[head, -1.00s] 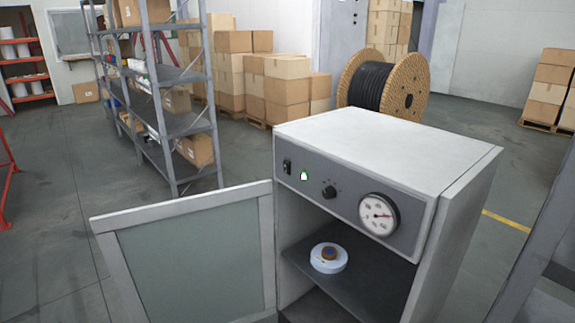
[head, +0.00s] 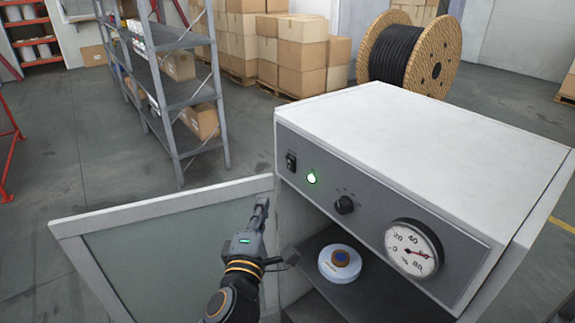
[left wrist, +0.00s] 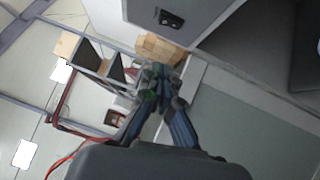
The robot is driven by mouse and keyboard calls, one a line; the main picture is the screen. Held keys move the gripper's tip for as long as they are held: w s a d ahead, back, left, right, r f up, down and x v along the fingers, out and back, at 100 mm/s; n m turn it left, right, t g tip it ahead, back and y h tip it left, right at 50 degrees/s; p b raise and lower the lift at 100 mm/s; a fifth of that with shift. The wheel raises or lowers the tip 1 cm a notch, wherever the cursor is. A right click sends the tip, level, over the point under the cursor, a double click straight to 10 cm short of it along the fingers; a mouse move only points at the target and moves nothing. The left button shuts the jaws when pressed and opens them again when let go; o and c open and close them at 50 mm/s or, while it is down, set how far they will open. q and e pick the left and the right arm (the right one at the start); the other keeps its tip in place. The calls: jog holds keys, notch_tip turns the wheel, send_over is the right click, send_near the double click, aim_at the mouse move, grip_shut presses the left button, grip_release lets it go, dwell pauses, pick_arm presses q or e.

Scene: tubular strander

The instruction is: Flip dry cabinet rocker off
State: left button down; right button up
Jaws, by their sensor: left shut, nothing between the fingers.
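The dry cabinet (head: 420,125) stands at the right in the head view, with its door (head: 160,250) swung open to the left. The black rocker (head: 291,162) sits at the left end of the grey front panel, beside a lit green lamp (head: 312,178). The rocker also shows in the left wrist view (left wrist: 171,18), near the top. My left gripper (head: 262,203) is shut and empty, in front of the door's hinge side, below and left of the rocker and apart from it. Its fingers show in the left wrist view (left wrist: 158,76). My right gripper is not in view.
A black knob (head: 344,205) and a round gauge (head: 412,248) are on the same panel. A white round item (head: 340,263) sits on the cabinet's inner shelf. A metal shelf rack (head: 170,90), cartons (head: 300,50) and a cable reel (head: 405,55) stand behind. Open floor lies left.

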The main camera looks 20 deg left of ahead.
pick_arm(q)
send_near(286, 160)
jog(key=w+a, duration=0.2)
jog(key=a, duration=0.1)
jog(key=w, duration=0.1)
jog(key=w+d, duration=0.2)
jog(key=shift+w+d+r, duration=0.25)
jog(key=shift+w, duration=0.05)
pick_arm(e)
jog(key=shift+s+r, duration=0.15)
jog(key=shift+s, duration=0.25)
